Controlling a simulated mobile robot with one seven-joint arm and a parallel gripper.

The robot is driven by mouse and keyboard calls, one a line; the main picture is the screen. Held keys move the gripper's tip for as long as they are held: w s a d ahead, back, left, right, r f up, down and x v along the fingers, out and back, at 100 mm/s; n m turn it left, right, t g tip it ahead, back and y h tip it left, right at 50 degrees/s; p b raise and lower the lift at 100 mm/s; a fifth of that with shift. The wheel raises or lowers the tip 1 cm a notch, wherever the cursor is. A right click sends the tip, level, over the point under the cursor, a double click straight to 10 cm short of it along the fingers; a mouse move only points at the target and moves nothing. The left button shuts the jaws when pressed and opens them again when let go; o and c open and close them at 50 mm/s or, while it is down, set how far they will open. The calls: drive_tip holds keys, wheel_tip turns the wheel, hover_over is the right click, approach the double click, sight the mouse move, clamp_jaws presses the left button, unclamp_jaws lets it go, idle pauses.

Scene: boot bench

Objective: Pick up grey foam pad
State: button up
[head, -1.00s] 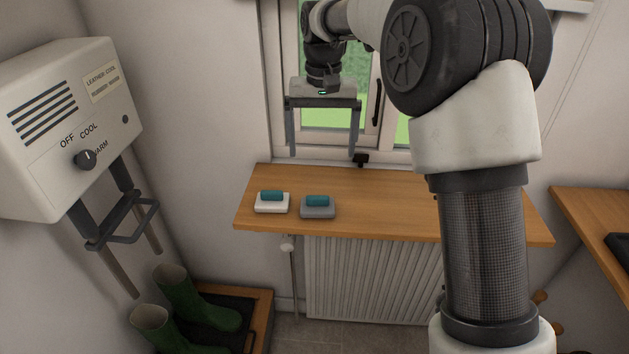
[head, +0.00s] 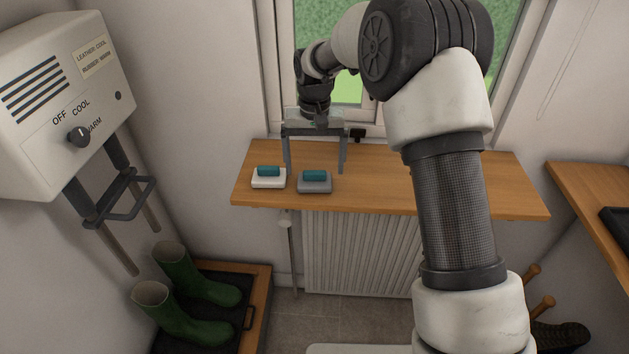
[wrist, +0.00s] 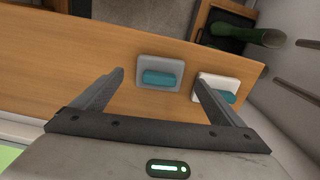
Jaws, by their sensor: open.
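The grey foam pad (head: 314,187) lies on the wooden shelf under the window, with a teal block on top of it. In the wrist view the grey pad (wrist: 147,66) lies ahead of the space between my fingers. A white pad (head: 268,183), also with a teal block on top, lies just to its left in the head view; in the wrist view the white pad (wrist: 231,82) is partly behind one finger. My gripper (head: 315,172) is open and empty, pointing down near the grey pad; contact is not visible.
The wooden shelf (head: 430,185) is clear to the right of the pads. A radiator (head: 360,250) is below it. A wall dryer (head: 65,110) with a knob hangs at left above green boots (head: 190,280) in a tray. The window (head: 350,90) is behind my gripper.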

sight(314, 171)
drive_tip(key=f, duration=0.4)
drive_tip(key=shift+w+f, duration=0.35)
drive_tip(key=shift+f, duration=0.05)
drive_tip(key=shift+c, duration=0.4)
drive_tip(key=c, duration=1.1)
drive_tip(key=shift+o, duration=0.2)
drive_tip(key=shift+r, duration=0.15)
wheel_tip(314, 171, up, 10)
drive_tip(key=shift+f, duration=0.1)
